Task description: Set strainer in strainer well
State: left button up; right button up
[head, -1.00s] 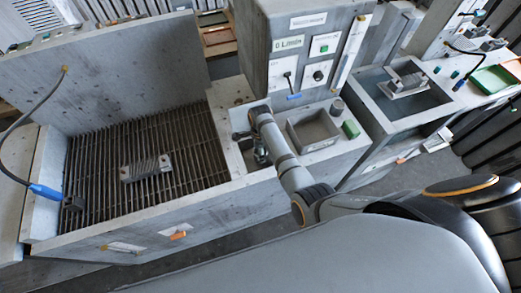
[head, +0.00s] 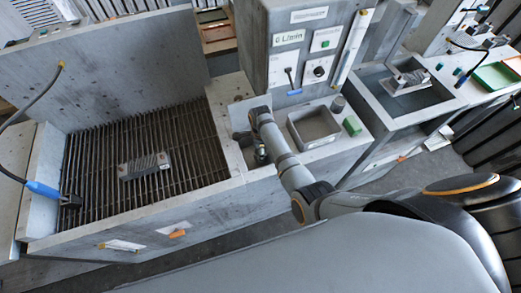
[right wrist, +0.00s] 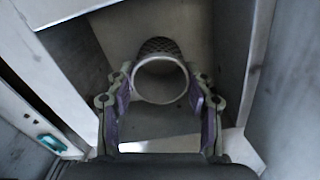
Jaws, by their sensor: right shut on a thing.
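My right gripper (right wrist: 160,88) is shut on the strainer (right wrist: 161,45), a pale round ring with a dark mesh basket, in the right wrist view. The ring sits between the two purple-padded fingers. In the head view my right gripper (head: 261,152) points down into a narrow recess (head: 240,120) in the grey counter, right of the slatted grate. The recess walls stand on both sides of the fingers in the right wrist view. The strainer is mostly hidden by my arm in the head view. I cannot tell whether it touches the recess floor. My left gripper is not in view.
A ribbed metal block (head: 145,166) lies on the grate (head: 95,190). A control panel (head: 310,50) rises behind. A blue-handled hose (head: 44,190) is at the left.

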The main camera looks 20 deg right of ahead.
jog(key=shift+f, duration=0.2)
dwell(0.6)
jog(key=o, duration=1.3)
notch_tip(320, 180, up, 8)
jog(key=shift+f, duration=0.25)
jog(key=shift+d, duration=0.1)
